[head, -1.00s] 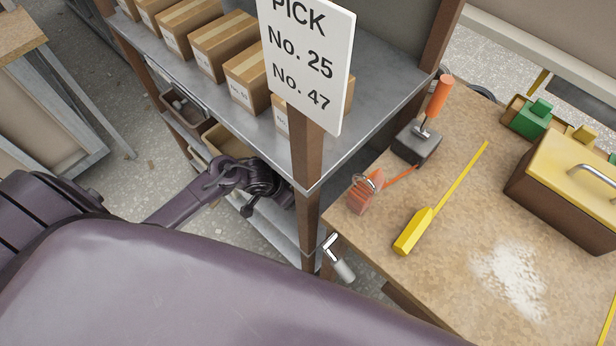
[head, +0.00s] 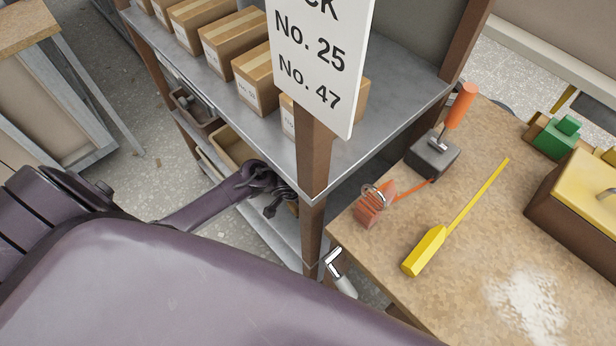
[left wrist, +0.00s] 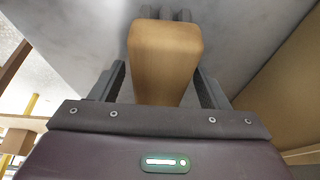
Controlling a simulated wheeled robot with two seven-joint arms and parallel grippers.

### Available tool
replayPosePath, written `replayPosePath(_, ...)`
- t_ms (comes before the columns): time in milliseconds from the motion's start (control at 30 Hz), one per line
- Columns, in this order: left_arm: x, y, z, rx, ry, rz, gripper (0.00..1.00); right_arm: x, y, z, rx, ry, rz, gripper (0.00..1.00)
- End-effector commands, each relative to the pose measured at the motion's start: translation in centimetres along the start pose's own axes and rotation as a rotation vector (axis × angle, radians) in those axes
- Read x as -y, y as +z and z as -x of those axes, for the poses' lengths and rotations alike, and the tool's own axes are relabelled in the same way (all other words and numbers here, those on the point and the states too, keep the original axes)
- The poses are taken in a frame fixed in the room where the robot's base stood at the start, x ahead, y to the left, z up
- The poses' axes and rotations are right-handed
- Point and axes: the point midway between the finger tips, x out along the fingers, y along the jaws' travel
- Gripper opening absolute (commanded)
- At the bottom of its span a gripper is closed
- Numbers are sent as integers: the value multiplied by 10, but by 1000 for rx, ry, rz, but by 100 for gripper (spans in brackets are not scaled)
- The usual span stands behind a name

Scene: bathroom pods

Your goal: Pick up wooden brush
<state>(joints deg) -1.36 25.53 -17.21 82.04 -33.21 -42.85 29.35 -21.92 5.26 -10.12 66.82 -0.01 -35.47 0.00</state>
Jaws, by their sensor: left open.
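A light brown wooden block-shaped thing, which looks like the wooden brush (left wrist: 166,50), shows in the left wrist view over a grey surface. My left gripper (left wrist: 160,80) is open, with one dark finger on each side of it. I cannot tell whether the fingers touch it. In the head view my left gripper (head: 279,200) reaches into the lower part of the shelf, partly hidden by the shelf post, and the brush cannot be made out there. My right gripper is not in view.
The metal shelf (head: 395,118) holds several cardboard boxes (head: 232,42) on top, with bins (head: 232,148) below. A sign (head: 318,60) is fixed to its wooden post (head: 313,215). A workbench (head: 480,235) at right carries a yellow tool (head: 425,252) and a brown box (head: 575,200).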

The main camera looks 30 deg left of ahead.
Motion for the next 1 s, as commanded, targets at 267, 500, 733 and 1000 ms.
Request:
replayPosePath(267, 0, 0, 0, 0, 1, 0, 69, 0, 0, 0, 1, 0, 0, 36)
replayPosePath(500, 0, 1, -2, 1, 1, 0, 69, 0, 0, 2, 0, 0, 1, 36)
replayPosePath(733, 0, 2, -4, 0, 1, -1, 69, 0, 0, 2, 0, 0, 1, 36)
replayPosePath(1000, 0, 2, -4, 0, 1, 0, 57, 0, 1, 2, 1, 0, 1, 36)
